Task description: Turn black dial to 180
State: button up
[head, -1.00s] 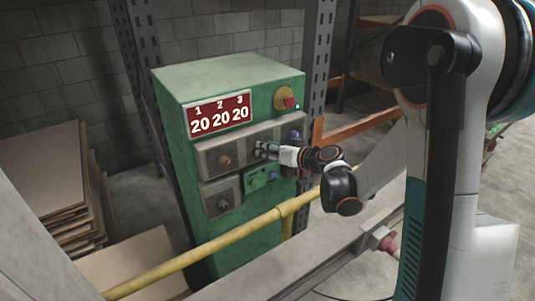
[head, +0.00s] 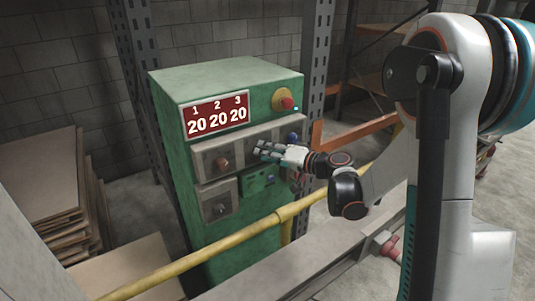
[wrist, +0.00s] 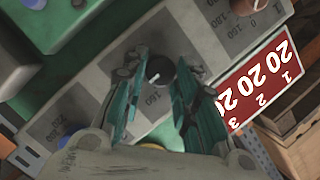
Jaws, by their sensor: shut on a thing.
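The black dial (wrist: 160,72) with a white pointer mark sits on a grey plate with printed numbers, in the middle of the wrist view. My gripper (wrist: 157,82) has its teal fingers on both sides of the dial and is shut on it. The head view shows my gripper (head: 262,150) at the upper row of dials on the green machine (head: 215,75), where my fingers hide this dial. The red display (head: 216,115) reads 20 under each of 1, 2 and 3. It also shows, tilted, in the wrist view (wrist: 262,82).
A brown-orange dial (head: 222,163) is left of my gripper, and a blue one (head: 292,137) is right. A red button (head: 287,103) is above. Another dark dial (head: 220,208) is below left. A yellow rail (head: 215,247) crosses in front of the machine.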

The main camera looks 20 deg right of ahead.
dwell(0.3)
jog(key=o, duration=1.1)
jog(key=shift+c, duration=0.2)
jog(key=v, duration=1.2)
